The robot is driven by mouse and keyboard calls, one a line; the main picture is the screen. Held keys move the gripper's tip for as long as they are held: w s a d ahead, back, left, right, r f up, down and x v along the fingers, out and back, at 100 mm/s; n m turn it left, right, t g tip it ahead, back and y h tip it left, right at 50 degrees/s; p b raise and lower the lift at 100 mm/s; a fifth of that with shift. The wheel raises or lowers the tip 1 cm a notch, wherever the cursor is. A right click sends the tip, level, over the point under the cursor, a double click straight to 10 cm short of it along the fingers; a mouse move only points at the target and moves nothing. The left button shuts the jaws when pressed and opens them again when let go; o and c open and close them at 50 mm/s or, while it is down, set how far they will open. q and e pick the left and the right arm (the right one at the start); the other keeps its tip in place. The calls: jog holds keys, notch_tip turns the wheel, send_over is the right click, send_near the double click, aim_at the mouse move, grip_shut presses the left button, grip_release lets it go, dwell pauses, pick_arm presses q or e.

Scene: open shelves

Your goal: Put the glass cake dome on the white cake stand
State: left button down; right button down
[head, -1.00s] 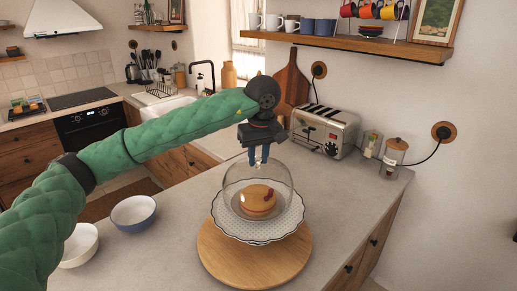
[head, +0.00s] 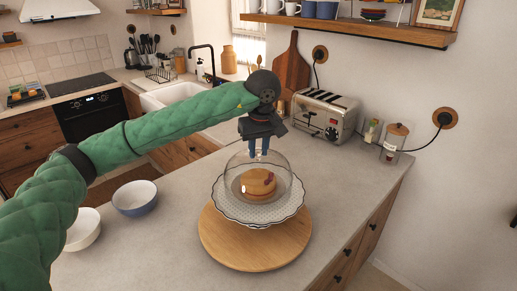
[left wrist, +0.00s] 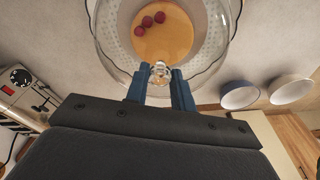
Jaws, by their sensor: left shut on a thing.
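My left gripper (head: 259,152) reaches in from the left and is shut on the glass cake dome (head: 246,168) by its clear knob. In the left wrist view the knob (left wrist: 160,72) sits between the two blue fingers. The dome is upright and surrounds a round golden cake (head: 256,183) with red berries. The cake is on the white cake stand (head: 225,207), which has a dotted, scalloped surface with a dark edge. The dome's lower rim lies within the stand's outline; I cannot tell whether it touches. My right gripper is not seen.
The stand is on a round wooden board (head: 255,248) on the grey counter. A blue-and-white bowl (head: 134,198) and a white bowl (head: 82,228) are at the left. A toaster (head: 324,114) and glass jar (head: 393,145) stand behind. The counter right of the board is clear.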

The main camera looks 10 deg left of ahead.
pick_arm(q)
jog(key=shift+f+b, duration=0.4)
jog(key=c, duration=1.1)
grip_release()
